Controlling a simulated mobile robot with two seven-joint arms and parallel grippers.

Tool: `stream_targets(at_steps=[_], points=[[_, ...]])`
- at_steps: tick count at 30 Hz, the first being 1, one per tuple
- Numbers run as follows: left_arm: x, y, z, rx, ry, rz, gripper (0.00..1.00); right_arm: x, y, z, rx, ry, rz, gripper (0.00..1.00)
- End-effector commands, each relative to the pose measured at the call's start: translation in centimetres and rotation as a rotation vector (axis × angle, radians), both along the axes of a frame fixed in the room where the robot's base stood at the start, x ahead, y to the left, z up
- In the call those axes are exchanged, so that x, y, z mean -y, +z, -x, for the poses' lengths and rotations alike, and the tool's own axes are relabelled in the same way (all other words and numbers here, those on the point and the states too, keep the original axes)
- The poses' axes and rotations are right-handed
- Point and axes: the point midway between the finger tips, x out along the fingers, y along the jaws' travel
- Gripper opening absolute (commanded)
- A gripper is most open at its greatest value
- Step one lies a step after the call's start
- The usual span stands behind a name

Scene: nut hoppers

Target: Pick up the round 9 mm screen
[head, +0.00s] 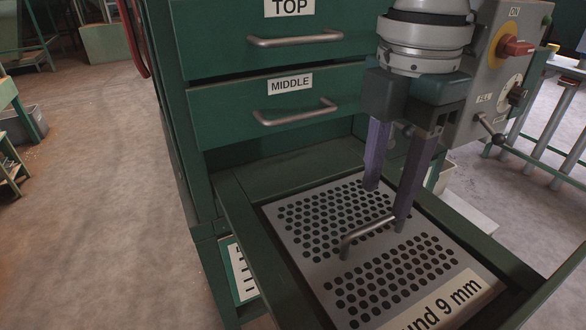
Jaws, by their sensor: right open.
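The round 9 mm screen (310,245) is a grey plate with rows of round holes, lying in the open bottom drawer (238,223) of the green cabinet. Its label (440,304) reads "und 9 mm" at the near right edge, partly cut off by the picture. A bent metal handle (366,236) stands up from the middle of the plate. My right gripper (387,207) points down over the screen, open and empty, with one finger on the far side of the handle and one close to its right end. I cannot tell whether a finger touches it. My left gripper is out of view.
The drawers marked TOP (260,45) and MIDDLE (262,108) are shut above, with bar handles sticking out. A grey control box (500,75) with a red switch stands close to the right of my gripper.

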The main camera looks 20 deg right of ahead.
Motion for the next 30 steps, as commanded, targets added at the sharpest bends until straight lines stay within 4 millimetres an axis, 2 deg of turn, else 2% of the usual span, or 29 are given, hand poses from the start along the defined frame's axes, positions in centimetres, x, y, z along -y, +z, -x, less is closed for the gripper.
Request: stream_targets(at_steps=[1, 8, 15, 24, 30], points=[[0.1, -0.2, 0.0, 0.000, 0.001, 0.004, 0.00, 0.0, -0.9, 0.0, -0.002, 0.000, 0.000, 0.47], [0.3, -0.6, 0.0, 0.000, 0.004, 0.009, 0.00, 0.1, -3.1, -0.1, -0.001, 0.000, 0.000, 0.47], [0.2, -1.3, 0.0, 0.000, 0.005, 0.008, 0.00, 0.3, -6.7, -0.3, 0.000, 0.001, 0.000, 0.47], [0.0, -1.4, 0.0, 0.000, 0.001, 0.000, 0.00, 0.3, -7.2, -0.3, 0.003, 0.001, 0.000, 0.47], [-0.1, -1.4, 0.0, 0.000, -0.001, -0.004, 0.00, 0.3, -7.2, -0.3, 0.003, 0.001, 0.000, 0.25]])
